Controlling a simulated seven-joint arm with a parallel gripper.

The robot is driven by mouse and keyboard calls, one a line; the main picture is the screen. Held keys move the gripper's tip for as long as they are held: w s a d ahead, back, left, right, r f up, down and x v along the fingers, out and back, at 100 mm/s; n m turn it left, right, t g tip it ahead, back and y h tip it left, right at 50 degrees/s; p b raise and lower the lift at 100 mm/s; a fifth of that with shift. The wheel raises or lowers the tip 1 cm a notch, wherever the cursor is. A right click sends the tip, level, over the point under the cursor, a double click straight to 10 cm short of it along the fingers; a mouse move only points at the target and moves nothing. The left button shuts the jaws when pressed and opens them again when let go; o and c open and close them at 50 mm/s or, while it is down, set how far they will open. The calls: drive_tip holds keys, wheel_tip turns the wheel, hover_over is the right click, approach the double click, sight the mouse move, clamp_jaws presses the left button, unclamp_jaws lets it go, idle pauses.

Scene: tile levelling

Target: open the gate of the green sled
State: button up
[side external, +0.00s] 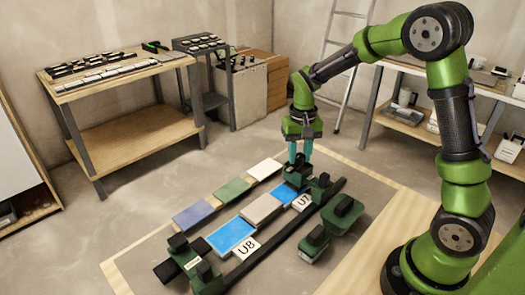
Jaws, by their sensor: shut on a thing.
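My gripper (299,160), with teal fingers, points down at the far end of the tile rows and is shut on a small dark green part at the far end of the green sled. The fingers hide most of that part, so I cannot tell whether it is the gate. Dark green sled pieces (319,187) with black knobs stand just right of and below the fingertips. A blue tile (232,236) and a beige tile (261,208) lie in line toward the near end.
More green blocks with black knobs (343,212) stand at right, beside a long black bar (280,232). A second tile row, including a green tile (233,190), lies at left. A workbench (115,78) and ladder stand behind. Floor at left is clear.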

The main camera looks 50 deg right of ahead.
sight(299, 155)
drive_tip(key=shift+m, duration=0.9)
drive_tip(key=o, duration=1.1)
drive_tip(key=shift+c, duration=0.2)
drive_tip(key=shift+r, duration=0.1)
wheel_tip(299, 155, up, 17)
